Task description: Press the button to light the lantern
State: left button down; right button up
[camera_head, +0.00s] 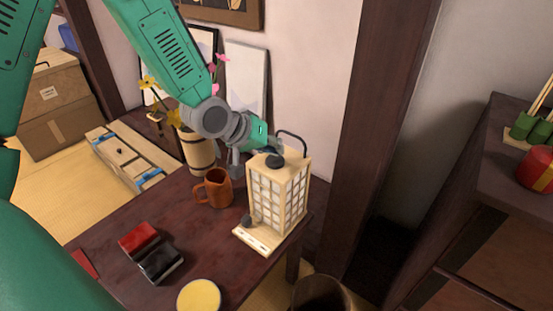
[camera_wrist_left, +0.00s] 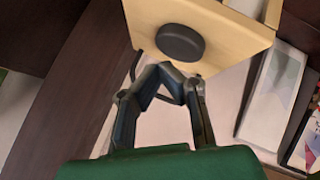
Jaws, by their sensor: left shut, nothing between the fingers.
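The lantern (camera_head: 275,195), a pale wooden box with white gridded panes, stands upright on the dark table (camera_head: 210,260). A round black button (camera_head: 275,161) is on its top, and it also shows in the wrist view (camera_wrist_left: 180,42). A thin dark handle (camera_head: 293,138) arches above the top. My left gripper (camera_head: 274,148) is shut and empty, close to the button at the lantern's top. In the wrist view its fingertips (camera_wrist_left: 178,72) lie just below the button in the picture; I cannot tell whether they touch the lantern. My right gripper is not in view.
An orange mug (camera_head: 215,190) and a wooden flower vase (camera_head: 198,153) stand left of the lantern. A red and black box (camera_head: 152,252) and a yellow-topped round thing (camera_head: 199,296) are nearer. A dark post (camera_head: 377,140) rises at the right.

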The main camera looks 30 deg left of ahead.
pick_arm(q)
jog(key=shift+d, duration=0.1)
jog(key=shift+a+f, duration=0.2)
jog(key=shift+a, duration=0.35)
jog(key=shift+d+f, duration=0.15)
jog(key=shift+d, duration=0.45)
jog(key=shift+a, duration=0.15)
jog(key=shift+a+f, duration=0.2)
jog(key=shift+f, duration=0.05)
jog(key=shift+d+f, duration=0.2)
jog(key=shift+a, duration=0.1)
jog(key=shift+a+r+p, duration=0.15)
jog(key=shift+r+p, duration=0.65)
jog(key=shift+p, duration=0.15)
